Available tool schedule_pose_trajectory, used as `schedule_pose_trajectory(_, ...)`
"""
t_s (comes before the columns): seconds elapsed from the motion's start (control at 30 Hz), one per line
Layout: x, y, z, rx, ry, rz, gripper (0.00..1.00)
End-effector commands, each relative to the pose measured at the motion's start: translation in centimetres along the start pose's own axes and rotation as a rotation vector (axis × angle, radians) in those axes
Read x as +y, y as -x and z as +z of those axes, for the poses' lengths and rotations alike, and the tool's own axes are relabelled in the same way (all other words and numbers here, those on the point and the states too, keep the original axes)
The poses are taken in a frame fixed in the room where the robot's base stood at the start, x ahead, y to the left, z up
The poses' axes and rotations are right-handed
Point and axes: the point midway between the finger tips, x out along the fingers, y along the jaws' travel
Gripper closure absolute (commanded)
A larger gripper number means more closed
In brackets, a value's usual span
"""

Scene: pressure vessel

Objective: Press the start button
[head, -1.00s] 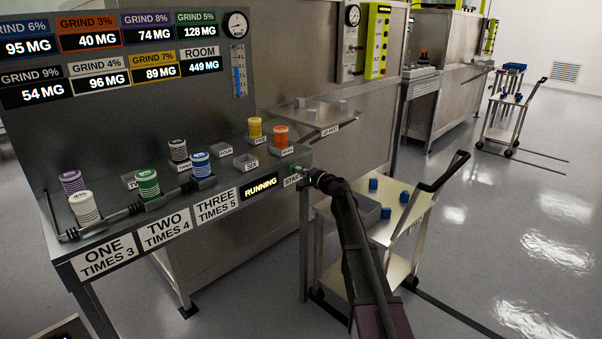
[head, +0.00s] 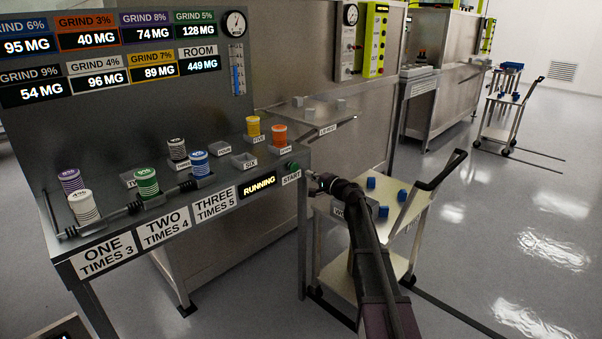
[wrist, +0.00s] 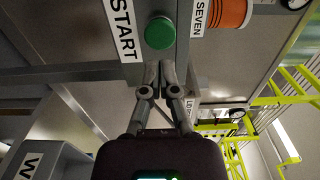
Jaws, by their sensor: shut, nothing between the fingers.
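The green start button (head: 292,166) sits at the right front corner of the bench, above the START label (head: 291,178). In the wrist view the round green button (wrist: 160,33) shows just beyond my fingertips, beside its START label (wrist: 124,27). A lit panel to its left reads RUNNING (head: 259,186). My gripper (head: 314,180) is shut and empty, to the right of the button and apart from it in the head view. In the wrist view my closed fingers (wrist: 153,78) point toward the button.
Several coloured canisters stand on the bench, including an orange one (head: 279,135) behind the button. A cart (head: 399,211) with blue blocks stands on the right, close to my arm. A display board (head: 150,50) rises at the back.

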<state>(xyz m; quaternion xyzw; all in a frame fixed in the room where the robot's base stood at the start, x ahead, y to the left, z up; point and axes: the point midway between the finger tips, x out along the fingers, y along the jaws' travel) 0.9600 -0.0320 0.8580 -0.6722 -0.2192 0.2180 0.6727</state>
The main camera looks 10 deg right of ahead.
Motion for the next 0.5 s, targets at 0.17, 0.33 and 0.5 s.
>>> schedule_pose_trajectory(0.17,0.0,3.5,0.1,0.002,0.0,0.0,1.0)
schedule_pose_trajectory(0.33,0.0,5.7,0.1,0.001,0.0,0.0,1.0)
schedule_pose_trajectory(0.5,0.0,7.0,0.1,0.0,0.0,0.0,1.0)
